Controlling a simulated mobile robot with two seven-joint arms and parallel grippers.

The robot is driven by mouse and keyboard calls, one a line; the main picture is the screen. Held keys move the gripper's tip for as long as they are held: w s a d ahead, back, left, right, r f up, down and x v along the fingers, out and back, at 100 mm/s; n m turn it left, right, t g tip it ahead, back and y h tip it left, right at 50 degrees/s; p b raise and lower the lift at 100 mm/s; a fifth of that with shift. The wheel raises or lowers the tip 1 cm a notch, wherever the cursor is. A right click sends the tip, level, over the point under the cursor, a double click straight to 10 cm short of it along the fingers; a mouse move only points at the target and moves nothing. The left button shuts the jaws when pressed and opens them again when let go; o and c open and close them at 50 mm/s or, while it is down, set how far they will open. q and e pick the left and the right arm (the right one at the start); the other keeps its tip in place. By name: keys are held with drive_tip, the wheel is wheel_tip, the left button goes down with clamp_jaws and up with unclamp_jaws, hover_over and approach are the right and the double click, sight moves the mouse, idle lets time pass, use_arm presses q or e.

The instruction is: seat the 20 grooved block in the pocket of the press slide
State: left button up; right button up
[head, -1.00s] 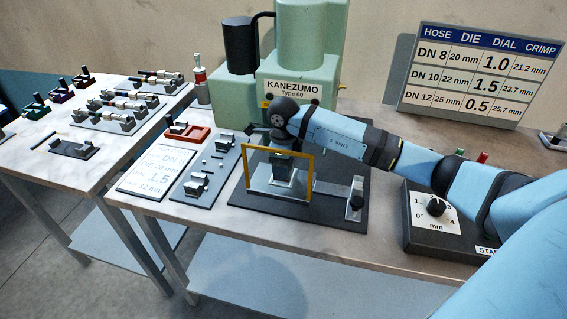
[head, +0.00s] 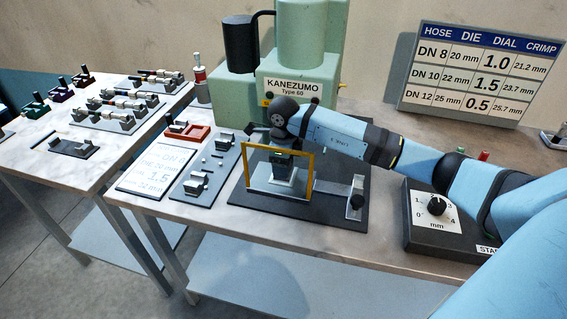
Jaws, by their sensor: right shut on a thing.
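The green press (head: 300,85), marked KANEZUMO Type 60, stands at the back of the right table. In front of it, behind a yellow frame (head: 310,175), lies the pale metal slide (head: 287,183). My right gripper (head: 284,160) reaches in from the right, points down and is low over the slide, inside the frame's outline. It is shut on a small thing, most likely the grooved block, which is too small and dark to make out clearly. The slide's pocket is hidden by the gripper. My left gripper is not in view.
A grey board with metal parts (head: 178,195), a red tray (head: 198,134) and a card (head: 150,178) lie left of the press base. A dial box (head: 420,235) stands right. Racks with fittings (head: 110,125) fill the left table.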

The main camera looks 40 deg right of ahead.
drive_tip(key=shift+f+b, duration=0.3)
drive_tip(key=shift+f, duration=0.05)
drive_tip(key=o, duration=1.3)
drive_tip(key=shift+f, duration=0.1)
drive_tip(key=shift+o, duration=0.2)
wheel_tip(320, 180, up, 14)
drive_tip(key=shift+b, duration=0.45)
